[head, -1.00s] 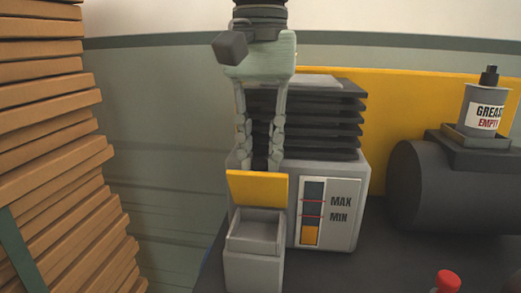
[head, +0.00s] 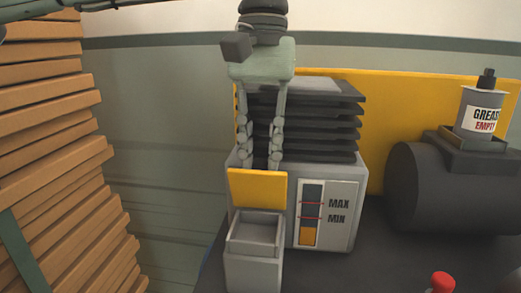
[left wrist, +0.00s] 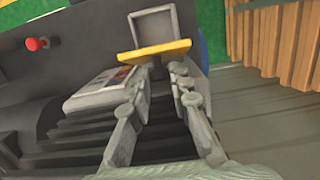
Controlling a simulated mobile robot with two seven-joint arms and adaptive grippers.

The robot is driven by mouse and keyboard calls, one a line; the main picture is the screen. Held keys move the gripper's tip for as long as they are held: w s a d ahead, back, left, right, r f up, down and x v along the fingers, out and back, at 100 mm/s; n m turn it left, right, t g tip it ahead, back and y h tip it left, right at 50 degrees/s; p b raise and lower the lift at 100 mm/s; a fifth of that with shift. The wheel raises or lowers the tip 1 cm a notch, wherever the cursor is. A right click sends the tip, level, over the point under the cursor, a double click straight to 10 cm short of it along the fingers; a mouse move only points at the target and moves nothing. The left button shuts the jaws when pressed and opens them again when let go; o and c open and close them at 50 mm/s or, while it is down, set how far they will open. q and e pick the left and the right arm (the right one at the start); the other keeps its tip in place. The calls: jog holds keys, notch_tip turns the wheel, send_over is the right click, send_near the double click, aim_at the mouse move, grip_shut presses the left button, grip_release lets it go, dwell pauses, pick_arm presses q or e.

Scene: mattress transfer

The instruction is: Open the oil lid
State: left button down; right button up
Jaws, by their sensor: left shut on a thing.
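The yellow oil lid (head: 258,189) stands raised, upright, at the back of the open grey oil box (head: 254,262) in the head view. The box's square opening shows below it. My left gripper (head: 260,163) comes down from above behind the lid, its fingers shut on the lid. The exact contact is hidden behind the yellow plate. In the left wrist view, the lid (left wrist: 154,51) lies just beyond the fingertips (left wrist: 156,78), with the box (left wrist: 153,25) past it. My right gripper is not in view.
A grey machine with dark fins (head: 310,118) and a MAX/MIN gauge (head: 325,216) stands right beside the box. A dark cylinder (head: 450,185) carries a grease bottle (head: 478,108). A red knob (head: 442,281) is at the front. Stacked wood (head: 50,150) fills the left.

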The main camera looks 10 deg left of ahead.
pick_arm(q)
jog(key=c, duration=1.4)
grip_release()
jog(key=r, duration=0.4)
jog(key=w+r, duration=0.1)
jog(key=r, duration=0.7)
jog(key=shift+w, duration=0.25)
